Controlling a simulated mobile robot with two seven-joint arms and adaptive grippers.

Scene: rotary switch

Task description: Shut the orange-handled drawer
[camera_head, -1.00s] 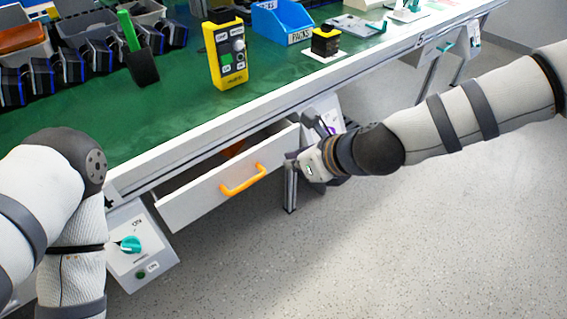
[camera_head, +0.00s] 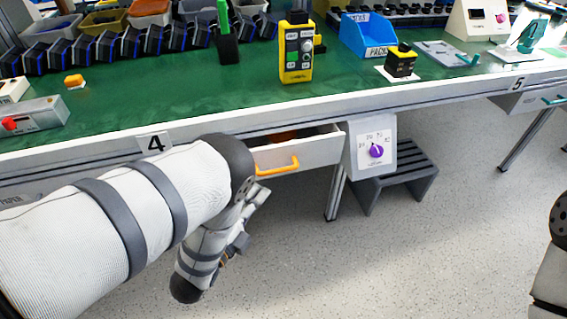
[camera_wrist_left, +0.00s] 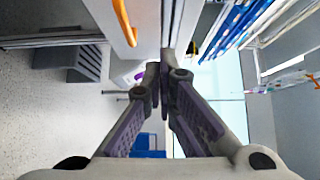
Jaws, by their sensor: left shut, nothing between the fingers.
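The drawer (camera_head: 318,153) under the table edge is white and stands partly open, its inside showing behind its front. The left part of the drawer is hidden behind my left arm. My left gripper (camera_head: 257,200) is below and left of the handle in the head view, partly hidden by its own arm. In the left wrist view my left gripper (camera_wrist_left: 164,76) is shut and empty, with the orange handle (camera_wrist_left: 124,22) to the upper left. I cannot tell whether it touches the drawer. My right gripper is out of view.
A panel with a purple knob (camera_head: 376,151) hangs right of the drawer, above a dark grey step stool (camera_head: 400,178). A yellow control box (camera_head: 297,55) and blue bin (camera_head: 368,38) stand on the green tabletop.

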